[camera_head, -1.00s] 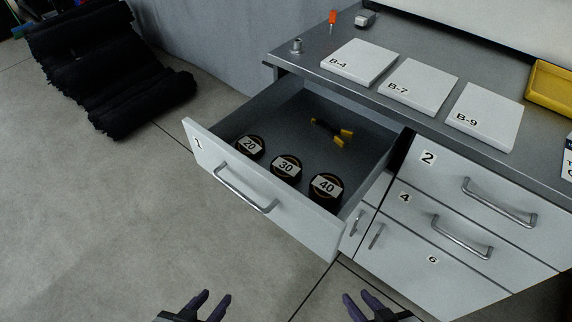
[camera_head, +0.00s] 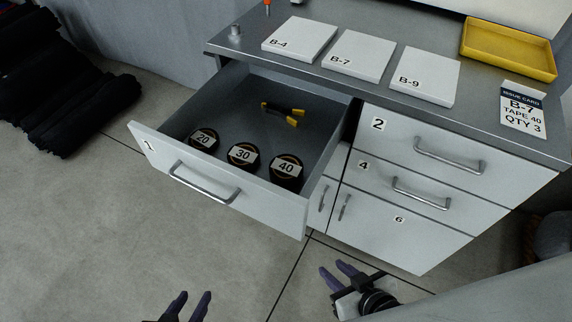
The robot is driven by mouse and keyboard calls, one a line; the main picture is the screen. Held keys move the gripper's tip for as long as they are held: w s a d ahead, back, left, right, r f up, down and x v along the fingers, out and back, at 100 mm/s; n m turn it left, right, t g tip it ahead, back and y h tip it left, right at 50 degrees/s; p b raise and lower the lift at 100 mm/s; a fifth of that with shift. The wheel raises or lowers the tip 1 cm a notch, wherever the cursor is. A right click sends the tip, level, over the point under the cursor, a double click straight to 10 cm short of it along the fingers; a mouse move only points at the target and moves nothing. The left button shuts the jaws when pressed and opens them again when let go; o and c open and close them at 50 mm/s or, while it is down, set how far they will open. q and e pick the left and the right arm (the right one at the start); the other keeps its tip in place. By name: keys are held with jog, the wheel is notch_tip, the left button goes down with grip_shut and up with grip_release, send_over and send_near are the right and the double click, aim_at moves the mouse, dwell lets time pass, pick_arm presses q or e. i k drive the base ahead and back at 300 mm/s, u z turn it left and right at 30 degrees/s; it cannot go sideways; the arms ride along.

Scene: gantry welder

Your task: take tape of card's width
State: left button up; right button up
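Drawer 1 (camera_head: 206,203) is pulled open. Inside it stand three dark tape rolls in a row, labelled 20 (camera_head: 204,138), 30 (camera_head: 243,154) and 40 (camera_head: 286,169). The issue card (camera_head: 522,112) lies on the bench top at the right and reads B-7, TAPE 40, QTY 3. My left gripper (camera_head: 190,304) is at the bottom edge, in front of the drawer, fingers apart and empty. My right gripper (camera_head: 341,270) is below the cabinet doors, fingers apart and empty. Neither touches anything.
White plates B-4 (camera_head: 299,38), B-7 (camera_head: 357,55) and B-9 (camera_head: 428,75) and a yellow tray (camera_head: 509,48) are on the bench. Closed drawers 2 (camera_head: 418,140) and 4 (camera_head: 385,181) sit to the right.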

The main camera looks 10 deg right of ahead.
aim_at(291, 163)
jog(key=z, duration=3.15)
jog(key=k, duration=1.4)
jog(key=u, duration=2.3)
